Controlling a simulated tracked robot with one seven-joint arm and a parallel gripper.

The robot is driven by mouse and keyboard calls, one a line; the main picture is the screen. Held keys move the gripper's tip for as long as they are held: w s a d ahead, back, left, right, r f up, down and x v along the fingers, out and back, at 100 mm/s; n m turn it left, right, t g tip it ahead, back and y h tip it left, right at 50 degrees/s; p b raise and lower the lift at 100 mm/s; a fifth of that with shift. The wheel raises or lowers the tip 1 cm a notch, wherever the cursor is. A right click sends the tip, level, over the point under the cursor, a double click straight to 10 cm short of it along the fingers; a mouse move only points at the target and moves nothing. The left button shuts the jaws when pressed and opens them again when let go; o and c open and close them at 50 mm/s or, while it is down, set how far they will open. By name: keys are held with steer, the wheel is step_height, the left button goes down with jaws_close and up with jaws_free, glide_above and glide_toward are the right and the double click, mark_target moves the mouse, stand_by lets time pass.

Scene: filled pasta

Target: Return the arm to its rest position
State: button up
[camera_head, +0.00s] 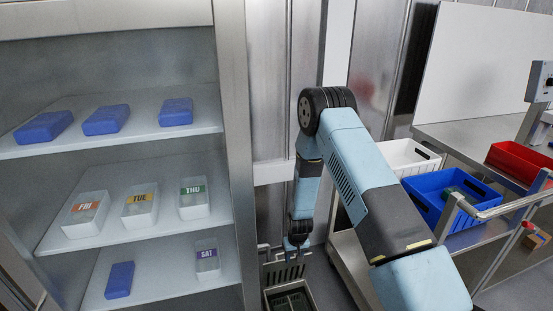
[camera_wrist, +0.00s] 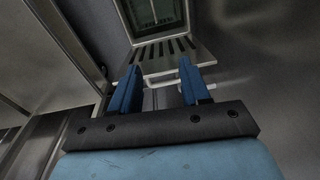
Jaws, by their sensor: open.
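My arm is bent in the middle of the head view, with its elbow high and its forearm hanging down. My gripper (camera_head: 294,245) points down beside the shelf unit, above a slotted metal rim and a tray at the floor. In the wrist view my gripper (camera_wrist: 158,85) has its two blue fingers apart, with nothing between them. Beyond the fingertips is the slotted metal plate (camera_wrist: 165,50), with a dark green-grey tray (camera_wrist: 157,12) behind it. I cannot tell whether the fingers touch the plate.
A shelf unit (camera_head: 232,130) at left holds blue containers (camera_head: 107,120) and clear boxes labelled FRI (camera_head: 86,214), TUE (camera_head: 140,205), THU (camera_head: 194,198) and SAT (camera_head: 207,259). At right a cart carries white (camera_head: 411,157), blue (camera_head: 425,203) and red bins (camera_head: 515,158).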

steer(key=w+d+r+t, duration=0.1)
steer(key=d+r, duration=0.1)
steer(key=r, duration=0.9)
steer(key=w+d+r, duration=0.1)
steer(key=w+r, duration=0.1)
steer(key=r, duration=1)
steer(key=s+d+r+m+t, duration=0.1)
steer(key=s+d+r, duration=0.15)
steer(key=r, duration=0.65)
steer(key=s+d+r, duration=0.2)
steer(key=s+r, duration=0.1)
steer(key=r, duration=0.6)
steer(key=s+d+r+t, duration=0.1)
steer(key=s+d+r, duration=0.2)
steer(key=s+r, duration=0.4)
steer(key=s+d+r+t, duration=0.1)
steer(key=s+d+r, duration=0.2)
steer(key=s+r, duration=0.4)
steer(key=s+d+r, duration=0.1)
steer(key=s+r, duration=0.2)
steer(key=s, duration=0.4)
steer(key=s+d+r+m, duration=0.1)
steer(key=s+d+r, duration=0.1)
steer(key=s, duration=0.6)
steer(key=shift+r+m+t+h, duration=0.3)
steer(key=shift+r, duration=0.45)
steer(key=shift+s, duration=0.1)
steer(key=shift+c, duration=0.2)
